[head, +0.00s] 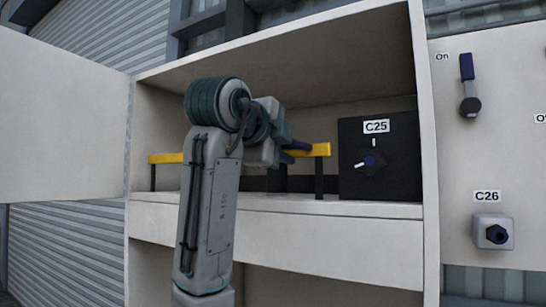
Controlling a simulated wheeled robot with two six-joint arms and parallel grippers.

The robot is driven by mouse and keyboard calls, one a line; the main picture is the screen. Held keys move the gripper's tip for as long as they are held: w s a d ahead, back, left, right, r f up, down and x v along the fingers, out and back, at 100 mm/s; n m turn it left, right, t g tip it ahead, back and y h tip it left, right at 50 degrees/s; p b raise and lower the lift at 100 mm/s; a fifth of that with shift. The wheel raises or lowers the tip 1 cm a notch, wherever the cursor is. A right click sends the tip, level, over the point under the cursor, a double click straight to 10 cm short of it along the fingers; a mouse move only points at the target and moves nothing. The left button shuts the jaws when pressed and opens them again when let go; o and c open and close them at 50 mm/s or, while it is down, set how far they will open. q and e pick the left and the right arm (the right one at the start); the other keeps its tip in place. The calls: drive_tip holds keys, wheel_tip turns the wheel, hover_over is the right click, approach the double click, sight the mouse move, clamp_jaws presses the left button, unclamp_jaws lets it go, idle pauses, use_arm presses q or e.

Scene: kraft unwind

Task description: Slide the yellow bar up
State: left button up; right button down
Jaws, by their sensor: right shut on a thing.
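The yellow bar (320,150) runs level across the inside of an open white cabinet, held on dark posts. Its left end (165,158) shows to the left of my right arm; its middle is hidden behind the arm and wrist. My right gripper (294,147) is at the bar's right half, shut on it. A dark blue piece shows at the jaws, in front of the bar; I cannot tell whether it is a fingertip or part of the bar. The contact itself is mostly hidden. My left gripper is not in view.
A black box labelled C25 (405,163) with a blue-tipped knob stands just right of the bar. A white panel right of the cabinet carries a blue-handled lever (467,85) and switch C26 (494,232). The cabinet door (60,120) stands open at left.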

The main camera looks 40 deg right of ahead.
wheel_tip(320, 180, up, 5)
drive_tip(key=shift+r+p, duration=0.2)
drive_tip(key=shift+p, duration=0.8)
drive_tip(key=c, duration=1.6)
unclamp_jaws()
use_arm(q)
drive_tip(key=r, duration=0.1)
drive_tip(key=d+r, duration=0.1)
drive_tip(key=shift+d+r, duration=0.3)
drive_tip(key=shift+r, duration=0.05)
use_arm(e)
drive_tip(key=shift+o, duration=0.7)
drive_tip(key=shift+a, duration=0.1)
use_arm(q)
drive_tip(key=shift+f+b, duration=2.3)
use_arm(e)
drive_tip(key=v, duration=1)
drive_tip(key=shift+s+a, duration=0.25)
